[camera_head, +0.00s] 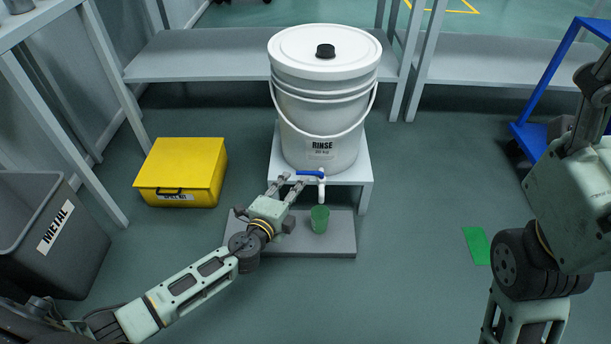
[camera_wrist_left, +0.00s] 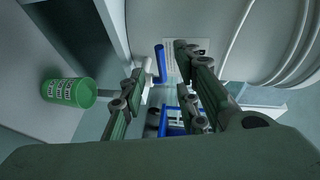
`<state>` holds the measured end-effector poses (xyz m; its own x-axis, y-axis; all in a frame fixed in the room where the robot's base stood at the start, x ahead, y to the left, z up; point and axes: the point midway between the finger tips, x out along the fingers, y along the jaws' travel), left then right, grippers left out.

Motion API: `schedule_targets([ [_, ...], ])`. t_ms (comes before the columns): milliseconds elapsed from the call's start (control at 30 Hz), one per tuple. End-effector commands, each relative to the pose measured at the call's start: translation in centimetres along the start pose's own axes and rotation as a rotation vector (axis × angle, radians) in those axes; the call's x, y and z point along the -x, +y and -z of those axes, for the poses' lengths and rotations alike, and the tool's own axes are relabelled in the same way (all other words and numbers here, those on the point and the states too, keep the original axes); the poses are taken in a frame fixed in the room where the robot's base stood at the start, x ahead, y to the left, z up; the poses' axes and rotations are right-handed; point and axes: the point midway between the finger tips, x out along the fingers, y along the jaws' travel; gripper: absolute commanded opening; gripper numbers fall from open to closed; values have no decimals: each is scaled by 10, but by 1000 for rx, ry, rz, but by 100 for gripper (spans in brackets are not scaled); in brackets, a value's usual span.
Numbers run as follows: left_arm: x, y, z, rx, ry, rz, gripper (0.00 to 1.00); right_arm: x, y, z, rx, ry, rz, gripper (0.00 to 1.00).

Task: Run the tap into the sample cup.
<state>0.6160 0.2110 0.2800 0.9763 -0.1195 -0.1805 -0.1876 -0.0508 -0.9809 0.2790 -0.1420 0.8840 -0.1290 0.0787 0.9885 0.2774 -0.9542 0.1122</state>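The tap (camera_head: 322,188) is white with a blue lever (camera_head: 311,173) and sits low on the front of the white RINSE bucket (camera_head: 317,110). The lever points left in the head view; no water shows. The green sample cup (camera_head: 320,218) stands upright below the spout on a grey platform; it also shows in the left wrist view (camera_wrist_left: 62,91). My left gripper (camera_head: 292,182) is open, just left of the tap, with its fingertips close to the lever. In the left wrist view the blue lever (camera_wrist_left: 160,63) appears between the fingers; contact is unclear. My right gripper is out of view.
The bucket rests on a white stand (camera_head: 362,182). The grey platform (camera_head: 343,243) lies in front. A yellow box (camera_head: 182,170) and a grey METAL bin (camera_head: 62,235) stand left. A blue cart (camera_head: 535,140) stands right. Floor right of the platform is clear, with a green patch (camera_head: 477,246).

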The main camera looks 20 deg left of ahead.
Motion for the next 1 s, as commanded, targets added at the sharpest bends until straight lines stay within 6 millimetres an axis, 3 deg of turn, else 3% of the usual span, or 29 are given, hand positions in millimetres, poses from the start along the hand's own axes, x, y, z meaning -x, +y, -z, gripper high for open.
schedule_targets([
  [400, -58, 0, 0, 2, -2, 2, 29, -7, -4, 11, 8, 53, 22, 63],
  [800, -65, -1, 0, 3, -2, 0, 29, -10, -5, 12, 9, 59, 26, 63],
  [1000, -65, -1, 0, 3, -2, 0, 13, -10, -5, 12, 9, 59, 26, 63],
])
